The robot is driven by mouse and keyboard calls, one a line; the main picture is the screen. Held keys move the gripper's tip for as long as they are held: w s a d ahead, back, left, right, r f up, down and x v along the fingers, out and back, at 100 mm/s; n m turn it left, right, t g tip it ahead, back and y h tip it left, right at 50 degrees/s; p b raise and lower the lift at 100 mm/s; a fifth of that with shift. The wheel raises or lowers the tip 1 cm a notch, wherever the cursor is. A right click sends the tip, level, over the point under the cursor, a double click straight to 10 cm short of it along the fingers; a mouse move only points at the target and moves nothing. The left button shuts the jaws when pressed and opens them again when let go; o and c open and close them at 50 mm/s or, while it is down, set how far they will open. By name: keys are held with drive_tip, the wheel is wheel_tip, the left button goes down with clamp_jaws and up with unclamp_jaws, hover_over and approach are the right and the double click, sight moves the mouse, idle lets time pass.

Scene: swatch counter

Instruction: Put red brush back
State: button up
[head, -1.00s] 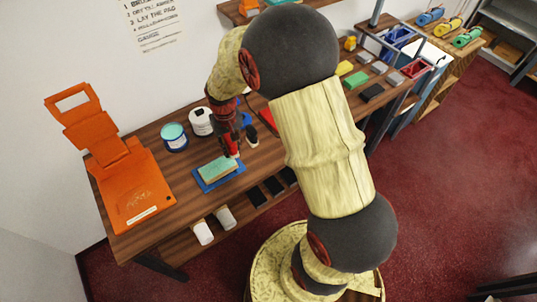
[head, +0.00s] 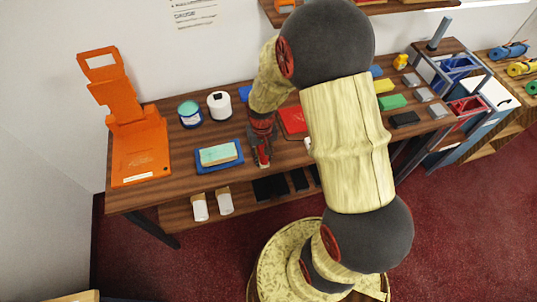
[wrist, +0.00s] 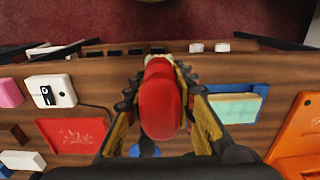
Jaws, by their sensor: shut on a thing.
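My gripper (head: 262,138) is over the wooden counter, to the right of the blue tray in the head view. It is shut on the red brush (head: 263,157), which points down toward the counter's front edge. In the wrist view the brush's rounded red handle (wrist: 160,105) sits between the two fingers (wrist: 160,110). A pale part shows at its far end. I cannot tell whether its lower end touches the counter. A red mat (head: 291,119) lies just right of my gripper, partly hidden by my arm; it also shows in the wrist view (wrist: 85,130).
A blue tray (head: 240,162) holds a pale green pad. An orange folding case (head: 140,150) stands at the left end. A teal-topped tin (head: 190,115) and a white pot (head: 219,105) stand behind. Several coloured blocks lie right of my arm. White rolls (head: 200,208) sit on the lower shelf.

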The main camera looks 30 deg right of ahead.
drive_tip(key=w+d+f, duration=0.1)
drive_tip(key=f, duration=0.1)
drive_tip(key=w+d+f, duration=0.4)
drive_tip(key=f, duration=0.1)
drive_tip(key=shift+w+d+b, duration=0.15)
drive_tip(key=shift+b, duration=0.15)
drive_tip(key=shift+f, duration=1.55)
drive_tip(key=shift+f, duration=0.15)
drive_tip(key=o, duration=1.1)
